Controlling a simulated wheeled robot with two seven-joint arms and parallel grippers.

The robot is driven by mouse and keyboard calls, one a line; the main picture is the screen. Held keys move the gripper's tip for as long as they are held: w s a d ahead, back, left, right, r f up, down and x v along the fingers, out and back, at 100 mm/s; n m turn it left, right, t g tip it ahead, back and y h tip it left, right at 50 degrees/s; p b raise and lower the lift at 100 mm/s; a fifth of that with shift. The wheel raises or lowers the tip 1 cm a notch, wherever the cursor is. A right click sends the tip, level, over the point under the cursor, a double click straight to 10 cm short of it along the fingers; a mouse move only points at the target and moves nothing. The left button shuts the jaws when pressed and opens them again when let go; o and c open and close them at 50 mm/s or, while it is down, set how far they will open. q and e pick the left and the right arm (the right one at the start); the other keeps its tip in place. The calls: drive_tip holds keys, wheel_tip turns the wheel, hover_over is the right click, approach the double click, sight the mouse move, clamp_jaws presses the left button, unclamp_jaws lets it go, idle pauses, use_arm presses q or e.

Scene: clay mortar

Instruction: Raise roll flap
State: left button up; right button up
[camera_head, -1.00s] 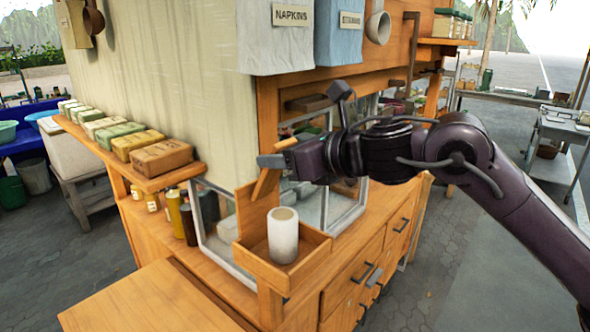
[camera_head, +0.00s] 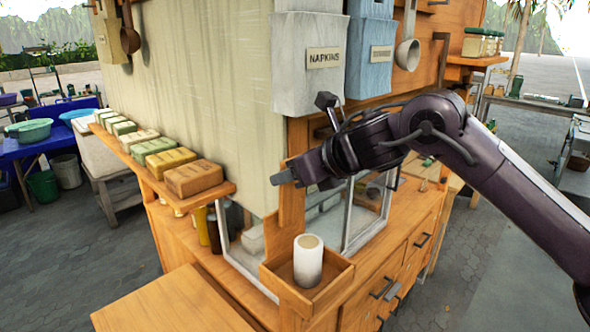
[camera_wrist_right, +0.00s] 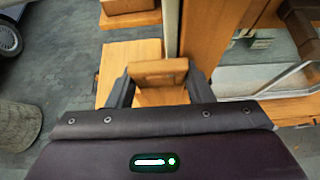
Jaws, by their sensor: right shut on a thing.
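A wooden flap (camera_head: 291,206) stands about upright at the back of a small wooden tray (camera_head: 322,291) on the cart's corner. A white roll (camera_head: 308,262) stands upright in the tray. My right gripper (camera_head: 280,178) is at the flap's upper end, above and behind the roll. In the right wrist view my right gripper (camera_wrist_right: 158,88) has a finger on each side of the flap's wooden end (camera_wrist_right: 158,70) and is shut on it. The flap's lower joint is hard to make out. My left gripper is out of view.
A shelf (camera_head: 155,180) with several wrapped blocks runs along the cart's left side. A napkin holder (camera_head: 308,85) hangs above my right gripper. Glass panes (camera_head: 335,212) stand behind the tray. A wooden top (camera_head: 165,305) lies at the lower left.

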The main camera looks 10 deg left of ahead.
drive_tip(key=shift+r, duration=0.35)
drive_tip(key=o, duration=1.1)
drive_tip(key=shift+c, duration=0.2)
drive_tip(key=o, duration=0.3)
drive_tip(key=shift+f, duration=0.2)
drive_tip(key=b+v, duration=0.3)
drive_tip(key=v, duration=0.4)
drive_tip(key=shift+s+d+r+b, duration=0.2)
drive_tip(key=shift+d+b, duration=0.05)
drive_tip(key=shift+b, duration=0.15)
